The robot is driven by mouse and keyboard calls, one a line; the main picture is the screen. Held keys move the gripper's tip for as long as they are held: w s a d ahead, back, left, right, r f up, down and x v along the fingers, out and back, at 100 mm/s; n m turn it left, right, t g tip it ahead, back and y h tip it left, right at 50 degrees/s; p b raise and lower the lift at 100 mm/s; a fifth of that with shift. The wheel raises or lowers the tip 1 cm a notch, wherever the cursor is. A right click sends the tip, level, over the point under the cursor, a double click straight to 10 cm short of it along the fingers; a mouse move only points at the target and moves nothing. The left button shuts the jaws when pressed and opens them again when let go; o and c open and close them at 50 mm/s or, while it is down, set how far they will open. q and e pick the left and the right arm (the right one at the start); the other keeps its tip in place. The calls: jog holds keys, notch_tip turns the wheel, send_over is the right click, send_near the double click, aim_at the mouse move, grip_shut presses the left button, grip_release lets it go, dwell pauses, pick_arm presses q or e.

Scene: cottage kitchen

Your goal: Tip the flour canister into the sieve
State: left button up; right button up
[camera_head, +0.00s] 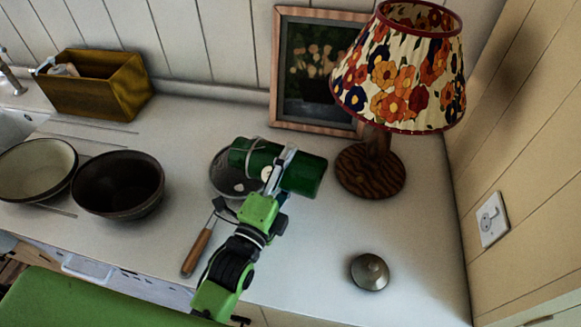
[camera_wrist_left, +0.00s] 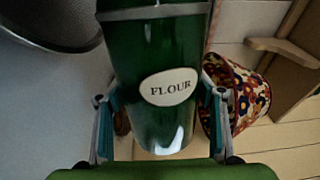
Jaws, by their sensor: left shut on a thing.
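The green flour canister (camera_head: 304,173) is tipped onto its side, its wire-banded end to the left, over the sieve. Its FLOUR label faces the camera in the left wrist view (camera_wrist_left: 152,48). My left gripper (camera_head: 278,170) is shut around its middle; the fingers flank it in the left wrist view. The round sieve (camera_head: 222,181) is partly hidden under the canister, with its wooden handle towards the front. Its mesh bowl shows top left in the left wrist view (camera_wrist_left: 55,22). I cannot see flour falling. My right gripper is not in view.
A floral lamp (camera_head: 400,75) stands close right of the canister, with a picture frame (camera_head: 283,70) behind. A small round lid (camera_head: 370,272) lies at front right. A dark bowl (camera_head: 118,185), a cream bowl (camera_head: 35,170) and a wooden box (camera_head: 98,88) are left.

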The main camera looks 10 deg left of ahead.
aim_at(278, 150)
pick_arm(q)
jog(key=shift+a+r+n+p, duration=0.1)
jog(key=shift+r+n+p, duration=0.2)
jog(key=shift+r+p, duration=0.05)
jog(key=shift+w+a+r+n+p, duration=0.1)
jog(key=shift+a+r+n+p, duration=0.15)
jog(key=shift+r+n+p, duration=0.25)
jog(key=shift+w+a+r+n+p, duration=0.1)
jog(key=shift+a+r+n+p, duration=0.1)
jog(key=shift+r+n+p, duration=0.25)
jog(key=shift+w+a+r+n+p, duration=0.1)
jog(key=shift+a+r+n+p, duration=0.35)
jog(key=shift+n+p, duration=0.3)
jog(key=shift+w+a+r+n+p, duration=0.1)
jog(key=shift+a+r+n+p, duration=0.2)
jog(key=shift+r+n+p, duration=0.4)
dwell(0.4)
jog(key=shift+s+f+m, duration=0.1)
jog(key=shift+m, duration=0.2)
dwell(1.0)
jog(key=shift+r+m+p, duration=0.45)
jog(key=shift+m+p, duration=0.5)
jog(key=shift+m, duration=0.05)
jog(key=m, duration=0.2)
jog(key=shift+r+m+p, duration=0.15)
jog(key=shift+m+p, duration=0.15)
jog(key=shift+p, duration=0.1)
